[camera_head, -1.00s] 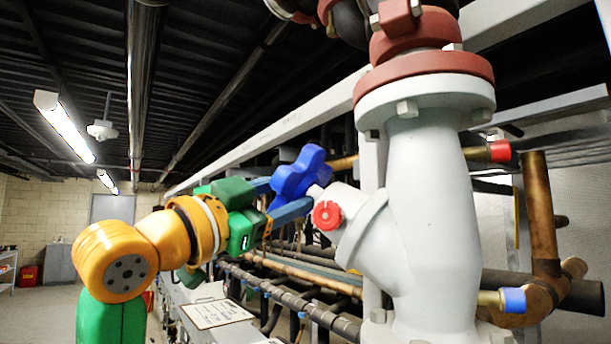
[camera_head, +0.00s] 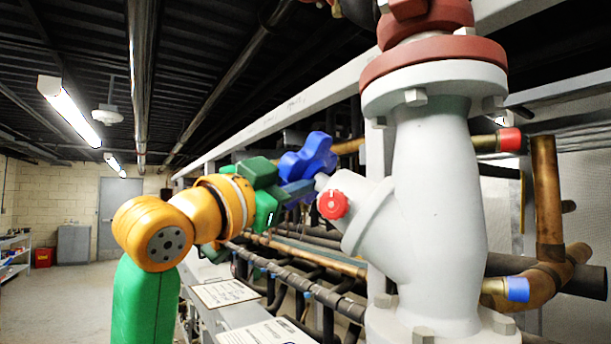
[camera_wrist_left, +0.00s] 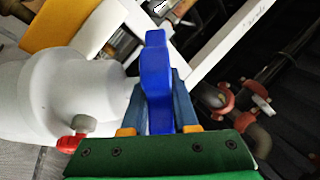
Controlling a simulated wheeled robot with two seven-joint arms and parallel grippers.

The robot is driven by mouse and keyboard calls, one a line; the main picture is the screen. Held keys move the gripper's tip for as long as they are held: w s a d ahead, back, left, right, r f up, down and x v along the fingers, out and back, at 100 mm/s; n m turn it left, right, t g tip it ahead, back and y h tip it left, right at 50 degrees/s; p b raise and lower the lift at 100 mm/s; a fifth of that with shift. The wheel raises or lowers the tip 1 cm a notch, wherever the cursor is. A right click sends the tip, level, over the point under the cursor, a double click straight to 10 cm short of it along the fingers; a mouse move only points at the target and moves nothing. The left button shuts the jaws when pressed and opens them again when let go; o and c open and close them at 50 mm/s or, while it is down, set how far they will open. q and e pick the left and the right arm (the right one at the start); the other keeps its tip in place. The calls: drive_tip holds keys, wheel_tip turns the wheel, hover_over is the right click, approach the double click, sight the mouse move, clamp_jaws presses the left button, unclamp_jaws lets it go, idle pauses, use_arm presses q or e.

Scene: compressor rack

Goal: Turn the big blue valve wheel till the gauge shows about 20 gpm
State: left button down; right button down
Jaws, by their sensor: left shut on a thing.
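The big blue valve wheel (camera_head: 308,158) sits on the stem of the white valve body (camera_head: 428,200), left of it in the head view. My left gripper (camera_head: 297,188) reaches in from the left and is shut on the wheel. In the left wrist view the blue wheel (camera_wrist_left: 155,80) stands edge-on between the two blue fingers of my left gripper (camera_wrist_left: 159,95). A small red knob (camera_head: 333,204) is on the valve neck beside the wheel. No gauge reading can be made out. My right gripper is not in view.
A pipe with a red cap (camera_head: 509,140) and one with a blue cap (camera_head: 517,289) stick out by the valve body. Dark pipes run along the rack below. Paper sheets (camera_head: 224,292) lie on a ledge at the front. The floor at left is open.

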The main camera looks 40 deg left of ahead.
sight(290, 158)
use_arm(q)
drive_tip(key=n+g+y, duration=0.2)
drive_tip(key=y, duration=0.1)
drive_tip(key=shift+d+g, duration=0.1)
drive_tip(key=shift+g, duration=0.3)
drive_tip(key=shift+s+n+g+y, duration=0.1)
drive_tip(key=shift+n+g+y, duration=1.05)
drive_tip(key=shift+g, duration=0.55)
drive_tip(key=shift+r+g+y, duration=0.1)
drive_tip(key=shift+g+y, duration=0.25)
drive_tip(key=shift+g, duration=0.05)
drive_tip(key=c, duration=0.7)
unclamp_jaws()
drive_tip(key=v, duration=0.7)
drive_tip(key=shift+s+b, duration=0.25)
drive_tip(key=shift+b, duration=0.05)
